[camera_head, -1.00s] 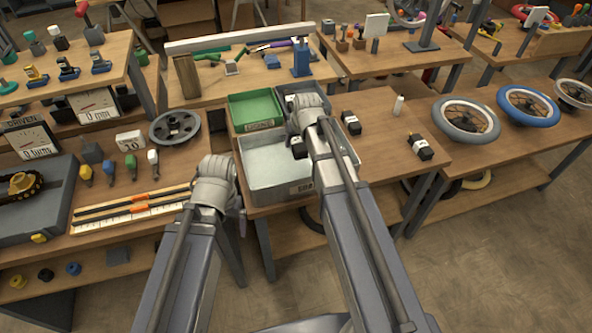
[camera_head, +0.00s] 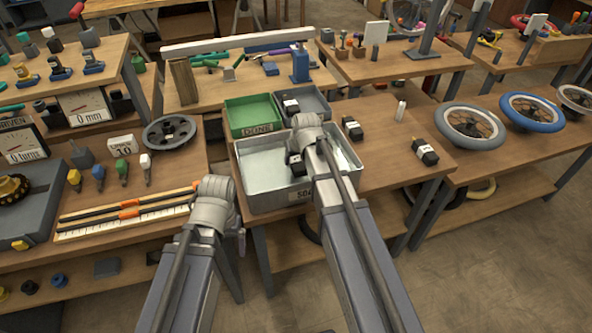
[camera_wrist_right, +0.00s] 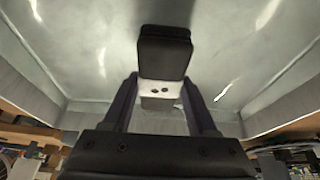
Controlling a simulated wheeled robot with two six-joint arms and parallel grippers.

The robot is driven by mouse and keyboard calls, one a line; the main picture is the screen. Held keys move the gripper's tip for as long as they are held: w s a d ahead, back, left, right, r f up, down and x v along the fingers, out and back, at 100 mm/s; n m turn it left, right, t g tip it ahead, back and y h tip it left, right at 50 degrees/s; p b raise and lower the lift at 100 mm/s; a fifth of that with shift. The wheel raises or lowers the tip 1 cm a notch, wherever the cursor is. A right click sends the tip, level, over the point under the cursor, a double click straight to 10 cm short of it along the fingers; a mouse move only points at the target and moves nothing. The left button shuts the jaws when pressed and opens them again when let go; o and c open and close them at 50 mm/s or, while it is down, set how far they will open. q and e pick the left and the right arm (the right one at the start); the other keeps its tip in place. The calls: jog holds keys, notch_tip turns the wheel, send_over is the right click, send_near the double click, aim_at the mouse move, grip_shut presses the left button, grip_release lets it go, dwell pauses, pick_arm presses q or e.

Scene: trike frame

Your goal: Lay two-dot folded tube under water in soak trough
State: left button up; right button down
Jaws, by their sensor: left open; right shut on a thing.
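The soak trough (camera_head: 252,185) is a grey metal tray at the near edge of the middle table. My right gripper (camera_wrist_right: 160,100) is inside it, shut on the two-dot folded tube (camera_wrist_right: 163,52). The tube is black, with a white band bearing two dots between the fingers. In the head view the tube (camera_head: 295,165) shows partly beside my right wrist, over the trough floor. Bright glints show in the trough; I cannot tell whether the tube is under the water. My left gripper (camera_head: 214,200) is left of the trough, its fingertips hidden, apart from the tube.
A green DONE tray (camera_head: 253,117) and a grey tray (camera_head: 316,103) holding another banded black tube (camera_head: 291,106) stand behind the trough. Two more black tubes (camera_head: 352,128) (camera_head: 423,151) and a small white bottle (camera_head: 400,111) are to the right. A pulley wheel (camera_head: 171,131) is left.

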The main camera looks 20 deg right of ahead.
notch_tip(320, 180, down, 4)
jog(key=b, duration=0.3)
jog(key=shift+r, duration=0.25)
jog(key=shift+c, duration=1)
grip_release()
jog(key=p+v, duration=1.1)
jog(key=v, duration=0.1)
jog(key=shift+r, duration=0.1)
